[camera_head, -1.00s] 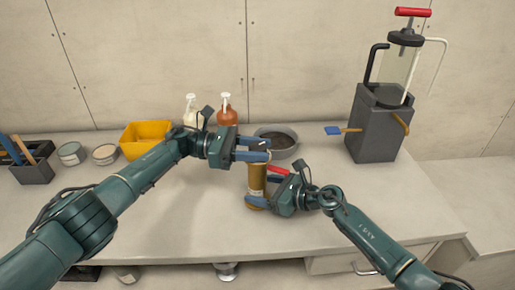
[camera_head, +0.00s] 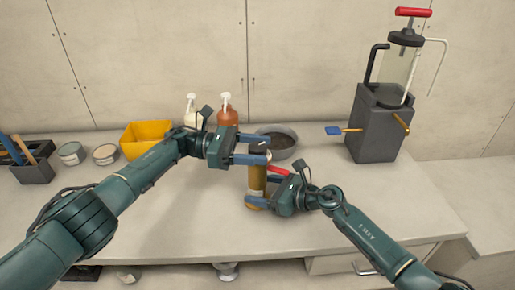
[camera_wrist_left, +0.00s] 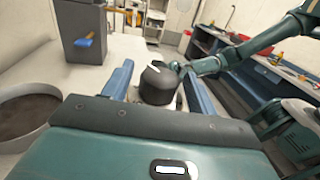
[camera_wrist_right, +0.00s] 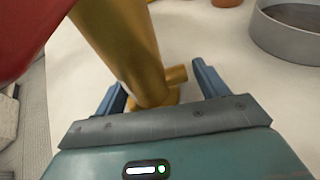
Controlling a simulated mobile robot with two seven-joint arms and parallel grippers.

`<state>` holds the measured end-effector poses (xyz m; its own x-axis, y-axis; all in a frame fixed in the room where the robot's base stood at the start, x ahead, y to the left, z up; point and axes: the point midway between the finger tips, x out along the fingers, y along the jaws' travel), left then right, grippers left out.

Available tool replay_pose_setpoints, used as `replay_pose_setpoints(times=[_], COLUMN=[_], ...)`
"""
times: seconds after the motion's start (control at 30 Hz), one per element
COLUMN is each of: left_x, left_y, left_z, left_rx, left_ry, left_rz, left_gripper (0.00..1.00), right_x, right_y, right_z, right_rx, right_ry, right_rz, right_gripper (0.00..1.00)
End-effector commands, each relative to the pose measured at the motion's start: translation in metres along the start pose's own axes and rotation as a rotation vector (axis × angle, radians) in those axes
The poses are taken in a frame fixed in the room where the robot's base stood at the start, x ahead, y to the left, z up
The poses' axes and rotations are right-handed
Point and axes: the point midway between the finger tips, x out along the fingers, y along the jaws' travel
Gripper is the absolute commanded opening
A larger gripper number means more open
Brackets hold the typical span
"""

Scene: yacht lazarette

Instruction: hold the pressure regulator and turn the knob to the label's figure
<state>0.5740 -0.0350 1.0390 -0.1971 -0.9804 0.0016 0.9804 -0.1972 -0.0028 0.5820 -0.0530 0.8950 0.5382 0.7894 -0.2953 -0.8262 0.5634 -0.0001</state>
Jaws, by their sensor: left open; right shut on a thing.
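The pressure regulator stands upright on the bench, with a brass body (camera_head: 257,180) and a black knob (camera_head: 258,149) on top. In the left wrist view, the knob (camera_wrist_left: 158,84) shows a white pointer line on its top. My left gripper (camera_head: 265,150) is open, one finger on each side of the knob, with gaps visible. My right gripper (camera_head: 259,190) is shut on the brass body low down. The right wrist view shows the body (camera_wrist_right: 128,50) between its fingers, with a short side stub. The label's figure cannot be read.
A grey round pan (camera_head: 282,152) is close behind the regulator. A red part (camera_head: 279,171) is beside it. Two pump bottles (camera_head: 227,112), a yellow bin (camera_head: 143,137) and cans (camera_head: 105,154) are left; a grey box device (camera_head: 375,130) is right. The front bench is clear.

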Motion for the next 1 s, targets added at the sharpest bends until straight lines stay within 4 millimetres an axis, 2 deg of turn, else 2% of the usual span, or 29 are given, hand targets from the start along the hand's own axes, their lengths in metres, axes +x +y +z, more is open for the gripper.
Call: replay_pose_setpoints(times=[0.3, 0.43, 0.6, 1.0], left_x=[-0.052, -0.065, -0.072, -0.071], left_y=[0.001, 0.001, 0.000, 0.004], left_z=[0.001, 0.001, 0.000, -0.001], left_rx=[-0.001, 0.000, 0.000, -0.050], left_ry=[0.001, 0.002, 0.001, -0.005], left_rz=[0.005, 0.004, 0.003, 0.034], left_gripper=[0.58, 0.58, 0.58, 0.59], right_x=[0.000, 0.000, 0.000, -0.001], right_y=[-0.001, -0.001, -0.001, -0.001], right_z=[0.000, 0.000, 0.000, 0.000], right_rx=[0.001, 0.001, 0.001, 0.001], right_ry=[0.001, 0.001, 0.000, 0.000], right_rz=[-0.002, -0.002, -0.003, -0.003], right_gripper=[0.41, 0.41, 0.41, 0.41])
